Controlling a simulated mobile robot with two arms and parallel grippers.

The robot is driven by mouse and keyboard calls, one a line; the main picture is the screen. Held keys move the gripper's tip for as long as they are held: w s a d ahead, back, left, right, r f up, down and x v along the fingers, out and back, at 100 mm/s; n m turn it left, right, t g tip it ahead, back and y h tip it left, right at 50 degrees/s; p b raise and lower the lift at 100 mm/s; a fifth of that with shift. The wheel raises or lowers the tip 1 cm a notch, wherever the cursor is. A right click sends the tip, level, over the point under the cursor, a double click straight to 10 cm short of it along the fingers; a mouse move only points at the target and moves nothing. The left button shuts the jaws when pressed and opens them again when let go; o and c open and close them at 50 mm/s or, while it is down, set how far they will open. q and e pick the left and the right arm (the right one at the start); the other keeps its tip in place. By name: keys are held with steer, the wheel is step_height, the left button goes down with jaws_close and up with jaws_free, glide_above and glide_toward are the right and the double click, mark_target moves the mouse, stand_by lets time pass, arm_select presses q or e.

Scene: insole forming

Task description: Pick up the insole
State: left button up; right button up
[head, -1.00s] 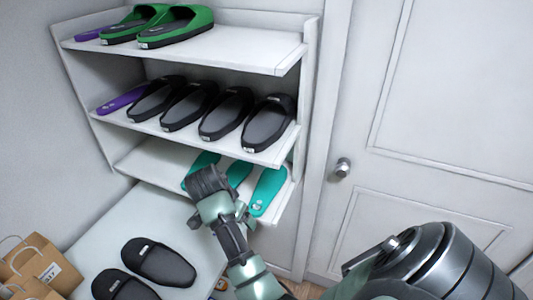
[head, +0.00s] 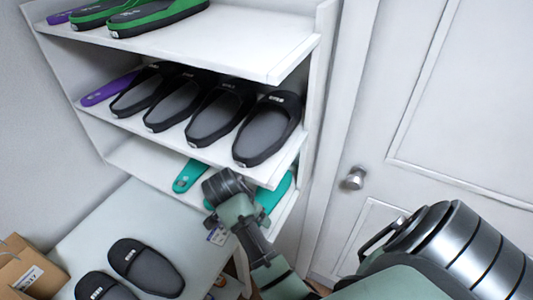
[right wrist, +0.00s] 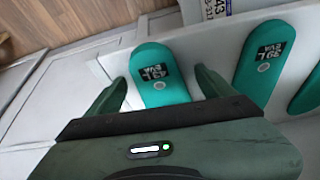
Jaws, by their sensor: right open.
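Teal insoles lie on the lowest rack shelf. In the head view one insole (head: 188,177) shows left of my right arm and another (head: 276,194) shows partly behind it. My right gripper (right wrist: 163,92) is open in the right wrist view, with one finger on each side of a teal insole (right wrist: 160,70). That insole has a black label and is not gripped; its near end is hidden by the gripper body. Two more teal insoles (right wrist: 264,56) lie to the right. In the head view the right fingertips are hidden. My left gripper is not in view.
The middle shelf (head: 200,136) with black slippers (head: 268,128) and a purple insole (head: 108,89) hangs above the lowest shelf. Green slippers stand on top. A white table (head: 95,240) with black slippers is at lower left. A door (head: 425,130) is right.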

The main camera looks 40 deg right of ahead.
steer(key=shift+w+d+f, duration=0.1)
steer(key=shift+d, duration=0.1)
steer(key=shift+a, duration=0.15)
steer(key=shift+s+a+r, duration=0.2)
steer(key=shift+s, duration=0.1)
steer(key=shift+c, duration=1.4)
steer(key=shift+a, duration=0.1)
steer(key=c, duration=1)
steer(key=shift+c, duration=0.9)
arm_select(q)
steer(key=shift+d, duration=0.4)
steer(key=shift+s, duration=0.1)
arm_select(e)
steer(key=shift+w+r, duration=0.1)
